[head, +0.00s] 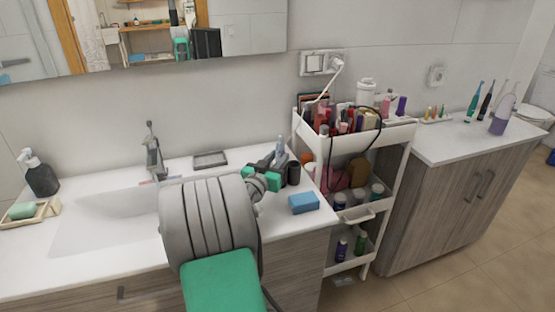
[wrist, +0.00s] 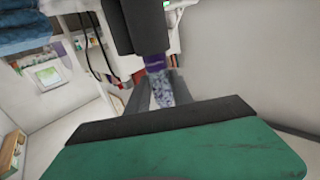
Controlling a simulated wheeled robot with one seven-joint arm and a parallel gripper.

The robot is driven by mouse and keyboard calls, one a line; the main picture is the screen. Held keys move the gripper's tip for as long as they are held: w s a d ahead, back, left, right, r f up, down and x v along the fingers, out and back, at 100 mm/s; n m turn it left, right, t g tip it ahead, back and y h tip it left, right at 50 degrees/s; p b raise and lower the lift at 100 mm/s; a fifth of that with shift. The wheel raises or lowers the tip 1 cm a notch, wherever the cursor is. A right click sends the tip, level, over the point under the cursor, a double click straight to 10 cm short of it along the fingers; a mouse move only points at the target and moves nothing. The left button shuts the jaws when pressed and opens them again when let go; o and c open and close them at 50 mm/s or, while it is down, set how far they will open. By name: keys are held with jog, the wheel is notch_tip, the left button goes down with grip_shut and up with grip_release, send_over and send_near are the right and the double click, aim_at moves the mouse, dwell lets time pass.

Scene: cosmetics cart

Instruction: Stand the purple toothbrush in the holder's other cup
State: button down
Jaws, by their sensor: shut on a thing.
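My gripper (head: 266,167) is over the counter right of the sink, with its back to the head camera. It is shut on a slim pale blue item (head: 281,146) that stands up above the fingers. In the wrist view a pale, mottled part (wrist: 162,92) and a purple part (wrist: 155,63) show by the fingers; I cannot tell if these are the purple toothbrush. A small dark cup (head: 293,173) stands close right of my gripper, with a brownish round rim (head: 307,159) just behind it. These may be the holder's cups. My gripper hides much of this spot.
A blue block (head: 304,202) lies on the counter in front of the cup. A full white cart (head: 400,135) stands to the right. Beyond it, a second counter (head: 440,146) holds upright brushes and a lilac container (head: 501,116). The faucet (head: 153,150) is left of my arm.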

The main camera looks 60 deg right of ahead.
jog(key=shift+f+b, duration=0.4)
jog(key=shift+f, duration=0.05)
jog(key=c, duration=1)
grip_release()
jog(key=shift+c, duration=0.2)
jog(key=a+b, duration=0.1)
jog(key=a, duration=0.6)
jog(key=shift+s+a+b, duration=0.15)
jog(key=shift+a+b, duration=0.2)
jog(key=shift+a, duration=0.05)
